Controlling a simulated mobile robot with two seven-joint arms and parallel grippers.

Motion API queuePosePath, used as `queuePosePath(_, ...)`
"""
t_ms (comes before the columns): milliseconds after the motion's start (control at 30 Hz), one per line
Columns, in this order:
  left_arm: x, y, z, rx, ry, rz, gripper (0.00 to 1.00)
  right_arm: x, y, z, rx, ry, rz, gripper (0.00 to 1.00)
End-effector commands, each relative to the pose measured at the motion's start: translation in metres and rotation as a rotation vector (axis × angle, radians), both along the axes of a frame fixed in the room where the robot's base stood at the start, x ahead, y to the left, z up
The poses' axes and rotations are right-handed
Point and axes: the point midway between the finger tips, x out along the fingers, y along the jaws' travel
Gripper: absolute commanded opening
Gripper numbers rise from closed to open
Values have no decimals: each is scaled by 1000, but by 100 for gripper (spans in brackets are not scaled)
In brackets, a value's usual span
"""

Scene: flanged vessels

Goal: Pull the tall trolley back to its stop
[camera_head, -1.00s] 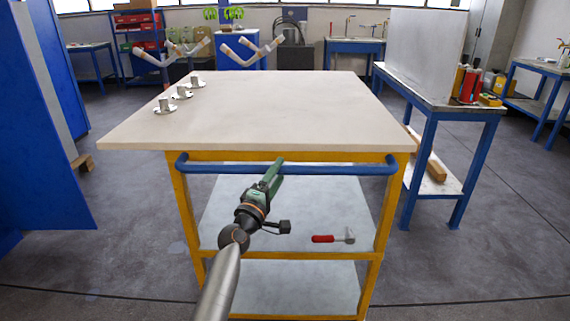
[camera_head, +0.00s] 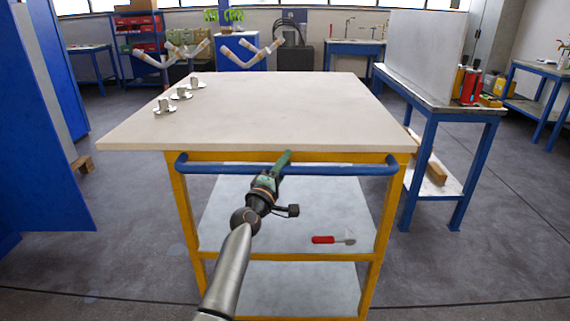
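The tall trolley has a pale top (camera_head: 270,115), a yellow frame (camera_head: 184,215) and a blue handle bar (camera_head: 340,170) across its near side. My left gripper (camera_head: 284,158), green, reaches up to the middle of the handle bar and overlaps it. Its fingers point away from me and show almost end-on, so I cannot tell whether they are around the bar or apart. My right gripper is out of view.
Several small flanged metal pieces (camera_head: 183,93) stand on the trolley top at the far left. A red-handled tool (camera_head: 333,239) lies on the shelf below. A blue-legged bench (camera_head: 430,118) stands close on the right, a blue cabinet (camera_head: 45,130) on the left.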

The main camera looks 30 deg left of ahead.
Motion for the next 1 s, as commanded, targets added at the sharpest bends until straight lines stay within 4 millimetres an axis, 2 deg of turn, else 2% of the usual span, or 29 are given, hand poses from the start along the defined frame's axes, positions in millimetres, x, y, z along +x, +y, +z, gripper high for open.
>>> queuePosePath(33, 0, 0, 0, 0, 0, 0, 27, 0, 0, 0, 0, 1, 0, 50)
queuePosePath(200, 0, 0, 0, 0, 0, 0, 8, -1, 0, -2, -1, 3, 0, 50)
queuePosePath(300, 0, 0, 0, 0, 0, 0, 0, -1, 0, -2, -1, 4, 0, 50)
queuePosePath(1000, 0, 0, -1, -1, 1, 0, 0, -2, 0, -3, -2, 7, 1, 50)
